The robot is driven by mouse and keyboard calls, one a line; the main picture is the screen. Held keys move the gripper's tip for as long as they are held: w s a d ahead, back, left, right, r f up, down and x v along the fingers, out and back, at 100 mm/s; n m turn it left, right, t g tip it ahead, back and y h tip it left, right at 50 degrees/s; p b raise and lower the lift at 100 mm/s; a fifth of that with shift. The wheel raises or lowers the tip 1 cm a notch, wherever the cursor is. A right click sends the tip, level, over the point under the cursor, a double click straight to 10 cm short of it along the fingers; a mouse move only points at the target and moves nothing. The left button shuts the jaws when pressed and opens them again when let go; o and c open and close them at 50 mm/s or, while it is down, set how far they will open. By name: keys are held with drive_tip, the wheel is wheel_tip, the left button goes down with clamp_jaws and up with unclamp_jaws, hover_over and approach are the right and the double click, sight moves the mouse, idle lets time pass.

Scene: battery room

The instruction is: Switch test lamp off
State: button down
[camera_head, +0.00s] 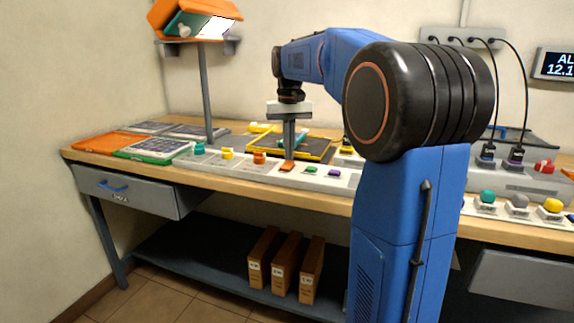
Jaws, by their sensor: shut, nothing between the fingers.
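My gripper (289,156) points straight down over the bench, with its fingers together. Its tips are just above or at an orange switch (287,166) on the pale control strip; I cannot tell whether they touch. A green switch (311,169) and a purple switch (334,173) sit to the right of it. An orange-framed lamp-like unit (181,17) with a bulb and a bright white panel stands on a post at the upper left. No readable label shows which switch belongs to the test lamp.
Teal (199,149), yellow (227,154) and orange (259,158) knobs stand left of my gripper. A yellow-rimmed tray (318,157) lies behind it. More knobs, including a grey one (519,201), line the right side. My arm hides the bench's middle.

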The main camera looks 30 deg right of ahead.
drive_tip(key=shift+f, duration=0.5)
idle(0.3)
drive_tip(key=shift+r, duration=3.5)
drive_tip(key=s+a+f+n+t, duration=0.1)
drive_tip(key=s+a+f, duration=0.35)
drive_tip(key=s, duration=0.35)
drive_tip(key=s+a+f+n+t, duration=0.1)
drive_tip(key=s+a+f, duration=0.3)
drive_tip(key=s+a, duration=0.3)
drive_tip(key=s+a+f+n+t, duration=0.2)
drive_tip(key=s+a+f, duration=0.2)
drive_tip(key=s+f, duration=1.1)
drive_tip(key=shift+a+f+t, duration=0.15)
drive_tip(key=shift+f+t, duration=0.25)
drive_tip(key=shift+s, duration=0.1)
